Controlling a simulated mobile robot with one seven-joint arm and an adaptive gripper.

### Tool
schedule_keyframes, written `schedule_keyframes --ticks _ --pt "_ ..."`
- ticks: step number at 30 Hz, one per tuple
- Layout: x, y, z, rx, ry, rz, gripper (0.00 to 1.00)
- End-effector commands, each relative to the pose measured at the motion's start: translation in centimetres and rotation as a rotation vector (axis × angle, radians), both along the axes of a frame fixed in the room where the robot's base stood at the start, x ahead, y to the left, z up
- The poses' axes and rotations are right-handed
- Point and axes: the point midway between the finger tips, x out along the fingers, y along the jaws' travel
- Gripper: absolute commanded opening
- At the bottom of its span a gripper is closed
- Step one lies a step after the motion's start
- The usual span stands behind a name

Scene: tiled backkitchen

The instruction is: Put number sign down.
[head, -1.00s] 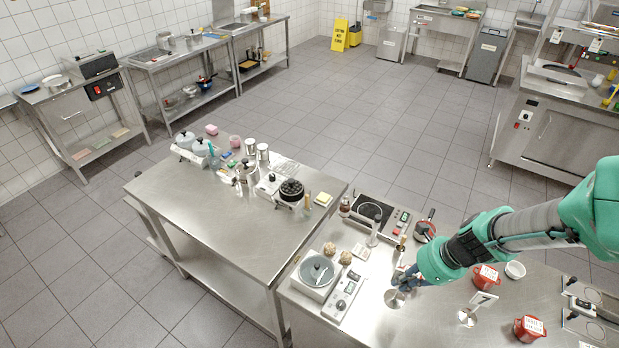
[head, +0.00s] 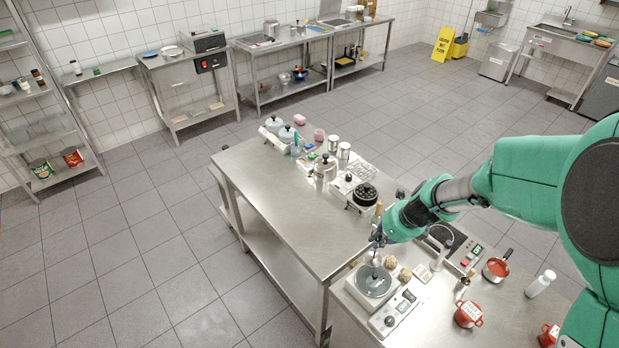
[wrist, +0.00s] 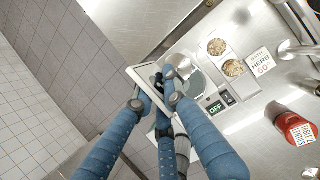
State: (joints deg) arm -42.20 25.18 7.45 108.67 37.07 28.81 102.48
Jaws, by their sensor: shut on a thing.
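My gripper (head: 378,240) is shut on the number sign, above the white appliance at the left end of the near steel counter. In the wrist view my blue fingers (wrist: 155,98) close around the sign's stem. A shiny round part, seemingly the sign's base (wrist: 181,65), shows just beyond the fingertips. In the head view a small pale part of the sign (head: 376,260) shows below the gripper. The fingers hide most of the sign, and its number cannot be read. It appears held above the appliance, but the gap cannot be judged.
The white appliance (head: 388,318) with a round grey top lies below the gripper. Two brown lumps (wrist: 233,68) and a small card (wrist: 259,62) are beside it. A red pot (head: 468,313) stands to the right. The long steel table (head: 265,185) has a broad clear surface.

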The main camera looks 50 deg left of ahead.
Motion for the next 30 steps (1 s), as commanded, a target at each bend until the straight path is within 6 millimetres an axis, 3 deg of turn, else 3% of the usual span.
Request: schedule_keyframes --ticks 1,9,18,25,30 --pt "-0.5 1.7 -0.1 0.000 -0.001 0.002 0.00" --pt "-3.2 9.5 -0.6 0.001 0.002 -0.021 0.00" --pt "-5.8 15.0 -1.1 -0.001 0.005 -0.038 0.00" --pt "-5.6 14.6 -4.5 -0.002 0.008 -0.042 0.00" --pt "-5.5 14.7 -5.8 0.000 0.006 -0.042 0.00"
